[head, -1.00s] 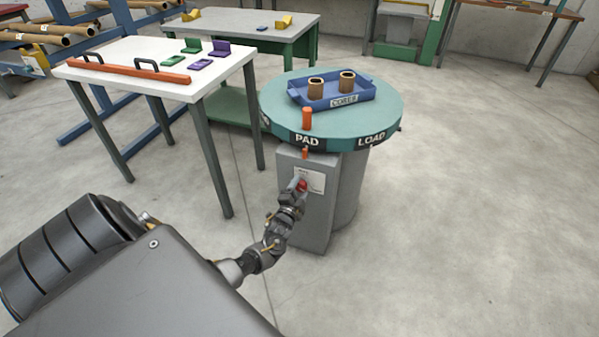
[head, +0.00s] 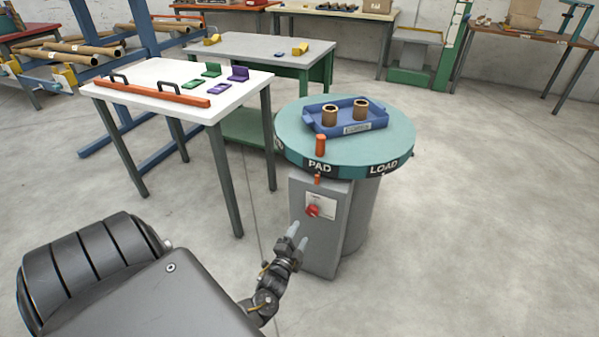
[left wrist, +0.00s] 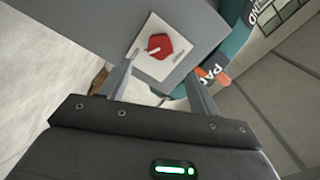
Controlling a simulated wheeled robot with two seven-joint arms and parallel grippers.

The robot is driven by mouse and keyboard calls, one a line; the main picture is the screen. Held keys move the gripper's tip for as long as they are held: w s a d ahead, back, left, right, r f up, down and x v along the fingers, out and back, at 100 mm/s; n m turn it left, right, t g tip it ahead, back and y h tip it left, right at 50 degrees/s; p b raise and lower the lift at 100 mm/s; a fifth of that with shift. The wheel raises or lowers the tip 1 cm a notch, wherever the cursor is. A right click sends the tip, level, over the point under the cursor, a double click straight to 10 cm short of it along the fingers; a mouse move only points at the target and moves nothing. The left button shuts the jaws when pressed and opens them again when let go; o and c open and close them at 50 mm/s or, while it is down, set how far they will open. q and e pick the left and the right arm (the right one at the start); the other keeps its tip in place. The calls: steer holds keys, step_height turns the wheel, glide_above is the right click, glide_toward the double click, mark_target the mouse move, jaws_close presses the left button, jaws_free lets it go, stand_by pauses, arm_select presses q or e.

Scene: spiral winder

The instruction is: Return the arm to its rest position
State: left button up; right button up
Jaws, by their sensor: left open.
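My left gripper (head: 295,239) is open and empty, in front of the grey control box under the turntable. In the left wrist view its two fingers (left wrist: 160,88) stand apart with nothing between them. The red knob (head: 312,210) on the white plate of the grey box (head: 322,240) is a short way beyond the fingertips, apart from them. The knob also shows in the left wrist view (left wrist: 160,46). My right gripper is in neither view.
The green turntable (head: 290,150) bears a blue tray (head: 352,128) with two brown cores (head: 361,109). An orange peg (head: 320,145) stands on its rim. A white table (head: 150,78) with an orange bar (head: 150,93) stands at the left. The floor at the right is clear.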

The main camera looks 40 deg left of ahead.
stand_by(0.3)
